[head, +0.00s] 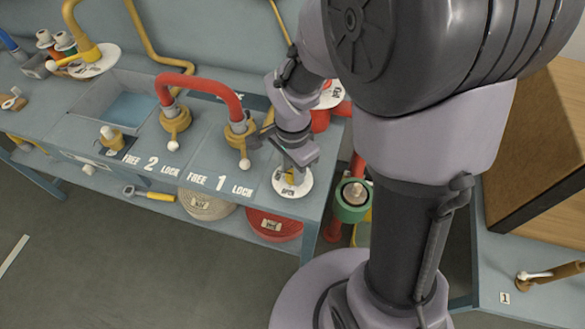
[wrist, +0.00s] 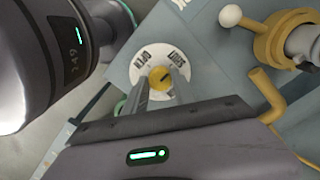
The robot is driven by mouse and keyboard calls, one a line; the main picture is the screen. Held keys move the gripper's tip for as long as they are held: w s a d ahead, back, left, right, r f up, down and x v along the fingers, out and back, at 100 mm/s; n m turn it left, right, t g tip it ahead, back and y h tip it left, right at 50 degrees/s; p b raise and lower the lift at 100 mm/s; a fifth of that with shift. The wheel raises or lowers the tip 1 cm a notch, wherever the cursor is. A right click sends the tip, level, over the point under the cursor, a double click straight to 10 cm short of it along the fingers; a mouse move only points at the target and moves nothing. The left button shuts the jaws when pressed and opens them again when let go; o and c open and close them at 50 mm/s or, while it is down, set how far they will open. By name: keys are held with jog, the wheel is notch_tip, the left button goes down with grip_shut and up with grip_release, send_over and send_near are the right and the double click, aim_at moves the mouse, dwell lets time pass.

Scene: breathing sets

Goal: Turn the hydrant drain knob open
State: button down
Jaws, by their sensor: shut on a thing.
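The hydrant drain knob is a small yellow knob (wrist: 160,76) in the middle of a round white dial plate (wrist: 152,55). The plate has dark lettering on its left and right sides. A dark mark crosses the knob's top; which word it points to I cannot tell. In the head view the dial plate (head: 296,190) lies at the bench's front right corner, partly hidden by my gripper (head: 293,165). In the wrist view the two fingers of my gripper (wrist: 166,92) reach down to the knob, one on each side, shut on it.
Left of the dial, a red hose (head: 202,83) arches between two brass couplings with white-tipped levers, above the lettering "FREE 1 LOCK" and "FREE 2 LOCK". A green-rimmed fitting (head: 352,200) is right of the bench corner. Coiled hoses (head: 274,225) lie on the shelf below.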

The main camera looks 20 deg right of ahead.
jog(key=shift+n, duration=0.4)
jog(key=n+p, duration=0.1)
jog(key=n, duration=0.2)
jog(key=n+p, duration=0.1)
jog(key=n, duration=0.3)
jog(key=shift+r+n, duration=0.1)
jog(key=shift+n, duration=0.2)
jog(key=n+p, duration=0.1)
jog(key=n, duration=0.3)
jog(key=shift+p, duration=0.35)
jog(key=shift+n+p, duration=0.55)
jog(key=shift+n, duration=1.75)
jog(key=c, duration=1)
grip_release()
